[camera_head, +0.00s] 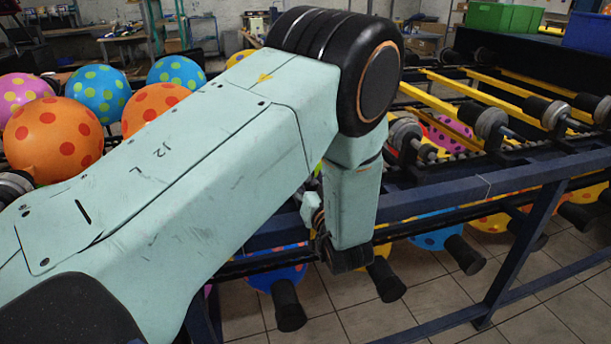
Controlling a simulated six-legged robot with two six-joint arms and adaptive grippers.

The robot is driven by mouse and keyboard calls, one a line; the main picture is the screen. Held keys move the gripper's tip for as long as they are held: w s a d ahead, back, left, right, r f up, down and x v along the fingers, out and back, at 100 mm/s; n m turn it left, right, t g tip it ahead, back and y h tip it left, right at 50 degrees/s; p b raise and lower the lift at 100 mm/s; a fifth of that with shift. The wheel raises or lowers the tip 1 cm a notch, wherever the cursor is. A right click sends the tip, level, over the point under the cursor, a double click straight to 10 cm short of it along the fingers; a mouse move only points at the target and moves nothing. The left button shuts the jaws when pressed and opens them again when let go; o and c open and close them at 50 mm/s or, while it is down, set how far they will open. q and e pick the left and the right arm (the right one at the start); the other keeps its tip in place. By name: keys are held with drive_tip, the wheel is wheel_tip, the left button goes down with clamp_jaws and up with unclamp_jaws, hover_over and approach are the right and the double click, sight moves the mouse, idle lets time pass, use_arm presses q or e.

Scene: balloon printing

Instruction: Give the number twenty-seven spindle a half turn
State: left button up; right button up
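Several spindles with grey and black rounded ends line the machine's near rail. One spindle (490,122) is right of centre, and another spindle (405,133) is just right of my arm. I can read no number on any of them, so I cannot tell which is twenty-seven. My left arm comes in from the left and covers the middle of the view. My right gripper is not in view.
Polka-dot balloons, including a large orange balloon (52,138), sit on the machine at left. More balloons hang below the dark blue rail (480,190) with black ends. Yellow bars (500,92) cross the machine. A green crate (503,18) and a blue crate (588,30) stand behind.

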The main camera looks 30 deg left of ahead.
use_arm(q)
drive_tip(key=shift+a, duration=0.2)
drive_tip(key=shift+r, duration=0.1)
drive_tip(key=shift+s+d+r, duration=0.2)
drive_tip(key=shift+s+r, duration=0.05)
drive_tip(key=shift+s, duration=0.05)
drive_tip(key=shift+w+a+f, duration=0.1)
drive_tip(key=shift+w+f, duration=0.2)
drive_tip(key=c, duration=0.4)
drive_tip(key=shift+s+r, duration=0.15)
drive_tip(key=c, duration=0.7)
